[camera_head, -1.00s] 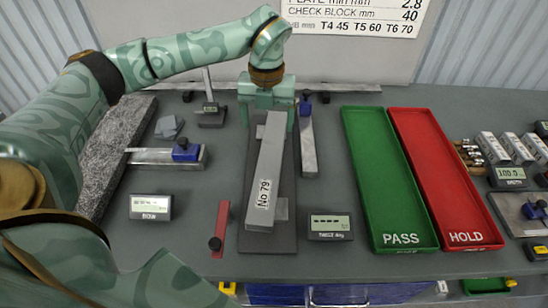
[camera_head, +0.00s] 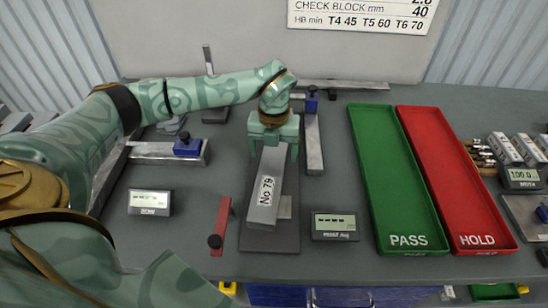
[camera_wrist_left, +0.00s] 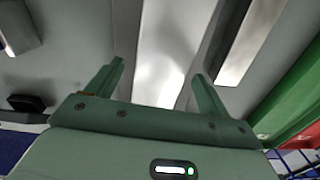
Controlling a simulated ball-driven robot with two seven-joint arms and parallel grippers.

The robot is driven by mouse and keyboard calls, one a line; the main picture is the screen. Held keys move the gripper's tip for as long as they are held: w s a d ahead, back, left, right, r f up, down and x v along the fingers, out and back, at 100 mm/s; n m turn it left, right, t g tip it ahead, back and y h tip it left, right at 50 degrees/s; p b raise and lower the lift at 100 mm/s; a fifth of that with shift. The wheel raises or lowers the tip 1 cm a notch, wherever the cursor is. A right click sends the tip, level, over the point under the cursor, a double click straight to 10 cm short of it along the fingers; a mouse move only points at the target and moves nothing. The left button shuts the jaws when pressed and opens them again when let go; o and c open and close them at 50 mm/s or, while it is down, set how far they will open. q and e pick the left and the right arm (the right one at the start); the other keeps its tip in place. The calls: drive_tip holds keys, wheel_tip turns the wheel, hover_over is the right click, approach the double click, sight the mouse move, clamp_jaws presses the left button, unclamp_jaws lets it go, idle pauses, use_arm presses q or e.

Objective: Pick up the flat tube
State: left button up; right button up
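The flat tube (camera_head: 267,196) is a long grey rectangular bar with a white "No 79" label. It lies on grey supports over a dark base plate (camera_head: 270,242) in the middle of the bench. My left gripper (camera_head: 274,154) is above the tube's far part, with one finger on each side in the head view. Its fingers are apart and empty. The wrist view shows the tube (camera_wrist_left: 168,50) beyond and between the open fingers (camera_wrist_left: 160,75); contact is not visible. The tube's far end is hidden behind the gripper. My right gripper is not in view.
A display (camera_head: 335,226) stands right of the plate and another display (camera_head: 150,202) to the left. A red strip (camera_head: 222,225) lies close to the plate's left. A green PASS tray (camera_head: 385,175) and a red HOLD tray (camera_head: 447,175) lie to the right. A metal bar (camera_head: 313,145) lies right of the gripper.

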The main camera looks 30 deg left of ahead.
use_arm(q)
drive_tip(key=c, duration=1.4)
drive_tip(key=shift+r, duration=0.1)
